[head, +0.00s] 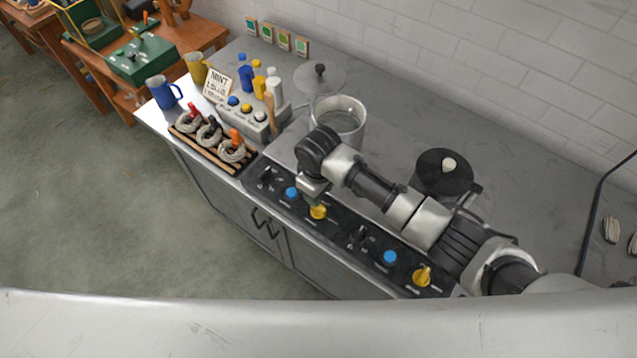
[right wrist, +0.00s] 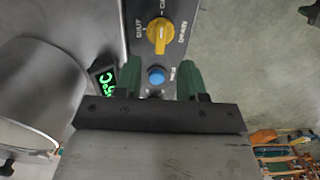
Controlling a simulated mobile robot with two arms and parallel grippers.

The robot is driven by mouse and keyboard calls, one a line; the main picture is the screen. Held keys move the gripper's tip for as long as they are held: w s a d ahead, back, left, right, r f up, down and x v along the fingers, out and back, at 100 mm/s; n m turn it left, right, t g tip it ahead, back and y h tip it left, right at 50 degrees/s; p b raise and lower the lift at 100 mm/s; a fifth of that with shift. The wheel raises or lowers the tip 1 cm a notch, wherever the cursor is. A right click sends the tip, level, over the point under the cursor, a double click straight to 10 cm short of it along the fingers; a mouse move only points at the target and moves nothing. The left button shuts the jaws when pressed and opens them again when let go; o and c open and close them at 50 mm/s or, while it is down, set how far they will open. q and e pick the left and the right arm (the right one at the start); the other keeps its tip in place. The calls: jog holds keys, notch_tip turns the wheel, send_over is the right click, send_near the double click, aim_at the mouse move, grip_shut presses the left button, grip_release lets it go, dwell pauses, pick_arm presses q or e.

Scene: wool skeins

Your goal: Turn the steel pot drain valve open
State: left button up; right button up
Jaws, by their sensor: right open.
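The steel pot (head: 338,122) stands open on the counter behind the control panel (head: 340,232); part of a pot wall (right wrist: 40,90) shows in the right wrist view. A yellow valve knob (head: 318,212) sits on the panel in front of the steel pot, beside a blue button (head: 291,193). In the right wrist view the yellow knob (right wrist: 159,36) is ringed by small labels I cannot read surely. My right gripper (right wrist: 159,68) is open and empty; its green fingers flank the line of sight to the blue button (right wrist: 156,76), short of the knob. My left gripper is not in view.
A black-lidded pot (head: 444,172) stands right, with a second yellow knob (head: 422,276) and blue button (head: 390,257) in front. A rack of skeins (head: 213,142), a bottle stand (head: 245,115) and a lid (head: 320,78) are left and behind. The rear counter is mostly clear.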

jog(key=shift+r, duration=1.85)
